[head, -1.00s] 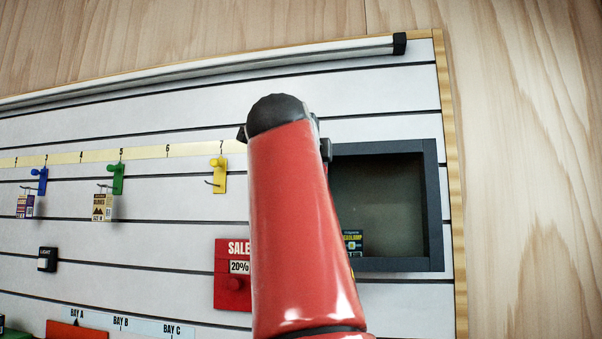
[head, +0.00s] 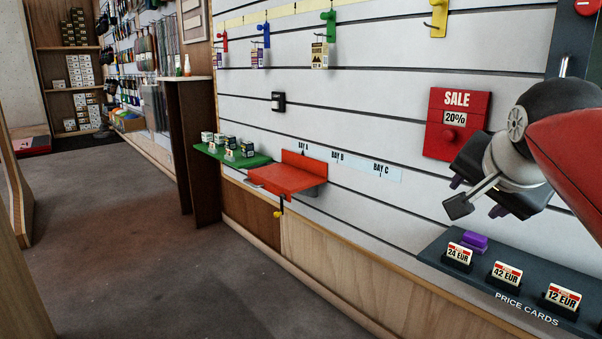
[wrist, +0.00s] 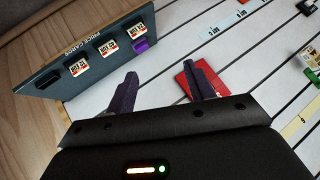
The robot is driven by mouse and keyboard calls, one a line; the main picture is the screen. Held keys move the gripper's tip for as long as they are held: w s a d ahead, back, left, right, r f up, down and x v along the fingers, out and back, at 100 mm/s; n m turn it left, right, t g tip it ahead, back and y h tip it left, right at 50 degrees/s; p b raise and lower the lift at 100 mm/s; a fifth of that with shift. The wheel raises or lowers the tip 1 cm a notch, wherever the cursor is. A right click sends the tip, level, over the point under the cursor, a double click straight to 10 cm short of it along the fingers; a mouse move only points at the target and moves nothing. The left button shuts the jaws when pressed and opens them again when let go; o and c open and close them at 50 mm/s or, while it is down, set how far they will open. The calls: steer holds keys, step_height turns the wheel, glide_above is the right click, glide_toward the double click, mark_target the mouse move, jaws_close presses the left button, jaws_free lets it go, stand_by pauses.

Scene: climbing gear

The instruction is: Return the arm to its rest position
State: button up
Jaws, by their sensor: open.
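My gripper (head: 477,196) is at the right of the head view, in front of the slatted wall and above the price card shelf. Its two dark purple fingers stand apart in the wrist view (wrist: 160,70), with nothing held between them. My red arm (head: 577,150) enters from the right edge of the head view. The red SALE panel (head: 456,112) hangs just up and left of the gripper. In the wrist view the panel (wrist: 203,76) lies partly behind the right finger. I cannot tell the exact gap to the wall.
The price card shelf (head: 436,247) holds several cards and a purple block (head: 474,241). An orange shelf (head: 288,178) and a green shelf (head: 232,157) with small boxes jut from the wall. Colored hooks (head: 328,22) line the top. The grey floor (head: 130,240) is clear.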

steer(key=s+a+f+n+g+y+p, duration=0.1)
steer(key=s+a+f+n, duration=0.4)
steer(key=f, duration=0.6)
steer(key=s+a+f+n+g+y+p, duration=0.1)
steer(key=s+a+f+n+g, duration=0.2)
steer(key=s+a+f+n, duration=0.2)
steer(key=s+a+f, duration=0.1)
steer(key=s+f, duration=0.2)
steer(key=f, duration=0.3)
steer(key=shift+s+a+f+y, duration=0.2)
steer(key=shift+a+f+y, duration=0.05)
steer(key=shift+y, duration=0.15)
